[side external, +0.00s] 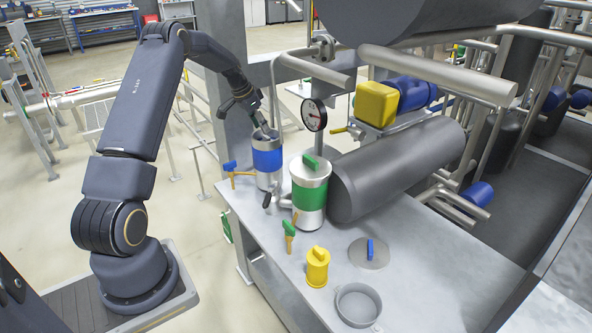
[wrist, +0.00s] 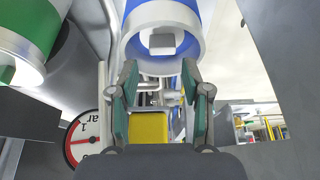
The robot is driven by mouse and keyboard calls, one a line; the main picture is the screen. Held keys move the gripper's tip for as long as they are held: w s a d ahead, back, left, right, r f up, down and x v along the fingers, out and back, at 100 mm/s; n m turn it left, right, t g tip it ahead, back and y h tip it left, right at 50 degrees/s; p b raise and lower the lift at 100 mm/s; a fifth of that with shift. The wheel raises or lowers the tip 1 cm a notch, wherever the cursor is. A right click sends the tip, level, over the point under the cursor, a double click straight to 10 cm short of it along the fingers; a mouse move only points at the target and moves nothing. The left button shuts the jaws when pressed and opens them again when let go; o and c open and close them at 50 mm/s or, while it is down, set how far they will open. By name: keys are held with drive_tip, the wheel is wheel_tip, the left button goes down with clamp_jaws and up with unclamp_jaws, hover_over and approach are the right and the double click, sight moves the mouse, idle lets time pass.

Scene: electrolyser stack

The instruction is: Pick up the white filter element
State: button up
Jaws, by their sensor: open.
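The blue-banded housing (side external: 267,158) stands upright at the table's left edge, its top open. In the wrist view the housing (wrist: 192,14) is at the top, and a pale, blocky piece (wrist: 161,42) shows inside its round mouth. This looks like the white filter element, mostly hidden by the housing wall. In the side view I cannot make out the element. My gripper (side external: 262,124) is just above the housing's mouth, tilted. In the wrist view my gripper (wrist: 157,88) has its two fingers apart with nothing held between them.
A green-banded housing (side external: 310,196) with a lid stands close to the right. A pressure gauge (side external: 314,115) and pipe (side external: 312,72) are near my gripper.

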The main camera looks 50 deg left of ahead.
sight(266, 137)
drive_tip(key=x, duration=0.5)
drive_tip(key=shift+s+a+f, duration=0.15)
drive_tip(key=shift+f, duration=0.05)
clamp_jaws()
idle(0.3)
